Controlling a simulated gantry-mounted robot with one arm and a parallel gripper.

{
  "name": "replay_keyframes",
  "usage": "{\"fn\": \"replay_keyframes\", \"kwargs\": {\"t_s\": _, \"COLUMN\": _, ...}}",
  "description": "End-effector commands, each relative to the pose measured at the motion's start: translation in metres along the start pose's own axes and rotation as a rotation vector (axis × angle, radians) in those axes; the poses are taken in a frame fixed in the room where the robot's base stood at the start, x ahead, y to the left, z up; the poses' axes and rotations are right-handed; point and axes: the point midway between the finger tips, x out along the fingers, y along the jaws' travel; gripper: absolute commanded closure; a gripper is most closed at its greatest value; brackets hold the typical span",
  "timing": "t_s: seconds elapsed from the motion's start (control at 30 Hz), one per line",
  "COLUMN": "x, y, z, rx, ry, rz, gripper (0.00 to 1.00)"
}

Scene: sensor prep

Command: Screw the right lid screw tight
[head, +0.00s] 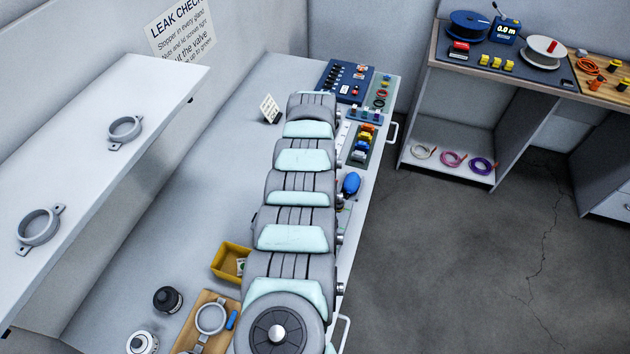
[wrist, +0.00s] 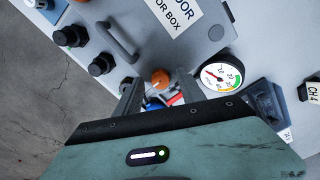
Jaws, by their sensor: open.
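In the wrist view a light grey sensor box (wrist: 225,12) carries a white printed label and a dark handle (wrist: 118,42). A small dark round spot (wrist: 216,33) on the lid may be the right lid screw; I cannot tell for sure, nor how tight it is. My gripper (wrist: 158,77) is open. An orange knob (wrist: 160,77) shows between its fingertips; I cannot tell whether they touch it. In the head view my arm covers the box and my gripper.
A pressure gauge (wrist: 221,75) sits close to the right finger. Black glands (wrist: 101,66) stick out along the box's left side. A yellow bin (head: 228,262) and a wooden board (head: 190,337) lie on the bench near my arm.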

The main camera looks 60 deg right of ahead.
Motion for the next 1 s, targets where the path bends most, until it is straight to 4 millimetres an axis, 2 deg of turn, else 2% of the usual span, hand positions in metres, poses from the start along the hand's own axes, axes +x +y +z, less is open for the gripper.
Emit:
{"fn": "replay_keyframes", "kwargs": {"t_s": 0.17, "x": -0.018, "y": -0.001, "z": 0.001, "rx": -0.001, "ry": 0.0, "rz": -0.001, "gripper": 0.53}}
{"fn": "replay_keyframes", "kwargs": {"t_s": 0.5, "x": -0.084, "y": -0.002, "z": 0.0, "rx": -0.001, "ry": 0.001, "rz": -0.005, "gripper": 0.53}}
{"fn": "replay_keyframes", "kwargs": {"t_s": 0.6, "x": -0.099, "y": -0.001, "z": -0.001, "rx": -0.001, "ry": 0.003, "rz": -0.004, "gripper": 0.53}}
{"fn": "replay_keyframes", "kwargs": {"t_s": 0.73, "x": -0.106, "y": -0.001, "z": 0.0, "rx": 0.0, "ry": 0.001, "rz": -0.002, "gripper": 0.53}}
{"fn": "replay_keyframes", "kwargs": {"t_s": 1.0, "x": -0.106, "y": 0.0, "z": 0.0, "rx": 0.0, "ry": 0.0, "rz": -0.001, "gripper": 0.53}}
